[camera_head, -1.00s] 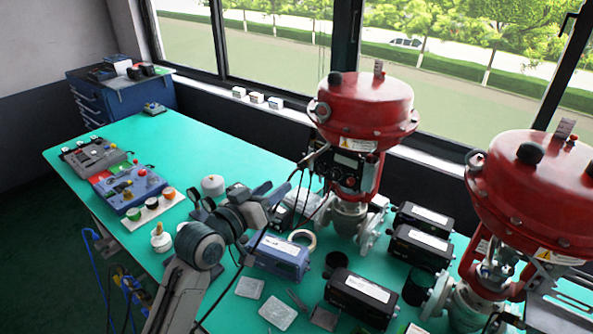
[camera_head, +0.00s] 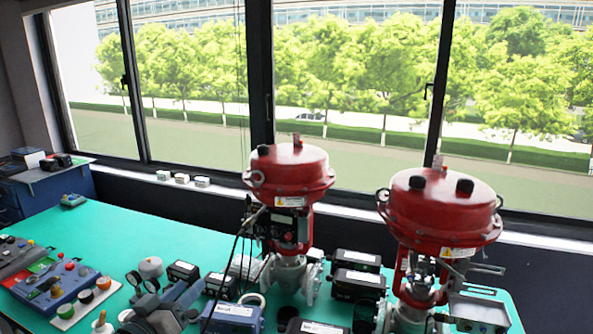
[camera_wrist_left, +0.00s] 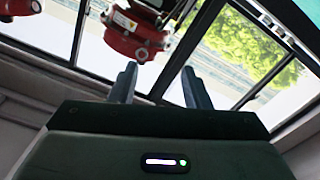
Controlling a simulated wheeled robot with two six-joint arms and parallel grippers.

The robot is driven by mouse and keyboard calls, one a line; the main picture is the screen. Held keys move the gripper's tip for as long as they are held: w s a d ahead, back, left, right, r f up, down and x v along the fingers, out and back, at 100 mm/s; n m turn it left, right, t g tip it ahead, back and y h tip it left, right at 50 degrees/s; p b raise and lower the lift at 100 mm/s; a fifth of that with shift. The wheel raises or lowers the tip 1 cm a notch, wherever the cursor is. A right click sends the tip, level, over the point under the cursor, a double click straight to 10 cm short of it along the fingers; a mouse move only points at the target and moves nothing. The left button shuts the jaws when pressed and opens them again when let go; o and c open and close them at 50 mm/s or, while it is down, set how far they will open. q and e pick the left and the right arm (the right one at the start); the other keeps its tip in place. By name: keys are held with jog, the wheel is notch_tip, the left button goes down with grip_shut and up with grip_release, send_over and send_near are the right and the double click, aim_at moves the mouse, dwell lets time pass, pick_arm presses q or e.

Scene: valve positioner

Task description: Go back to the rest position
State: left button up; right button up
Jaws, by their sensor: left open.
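My left gripper shows in the left wrist view (camera_wrist_left: 160,85) with its two fingers apart and nothing between them. My right gripper is not in view.
A blue control box (camera_head: 58,295) and colored buttons (camera_head: 86,297) lie at the left. A blue box (camera_head: 232,317) and several black boxes (camera_head: 357,282) sit around the valves. Windows and a sill with small white boxes (camera_head: 181,178) run behind.

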pick_arm(q)
jog(key=s+a+f+m+g+y, duration=0.1)
jog(key=s+f+g+y, duration=0.15)
jog(key=s+f, duration=0.5)
jog(key=s+a+f+g+y, duration=0.1)
jog(key=s+f+g, duration=0.35)
jog(key=f, duration=0.55)
jog(key=s+a+f+g+y, duration=0.25)
jog(key=s+f, duration=0.25)
jog(key=s, duration=0.5)
jog(key=s+a+f+g+y, duration=0.1)
jog(key=s+f+g, duration=0.35)
jog(key=s, duration=0.55)
notch_tip(320, 180, down, 31)
jog(key=a+b, duration=0.1)
jog(key=a, duration=0.1)
jog(key=s+a+f+g+b, duration=0.1)
jog(key=s+f, duration=1.7)
jog(key=f, duration=0.2)
jog(key=shift+s+a+f+g, duration=0.2)
jog(key=shift+a+f+g, duration=0.1)
jog(key=shift+f+g, duration=0.1)
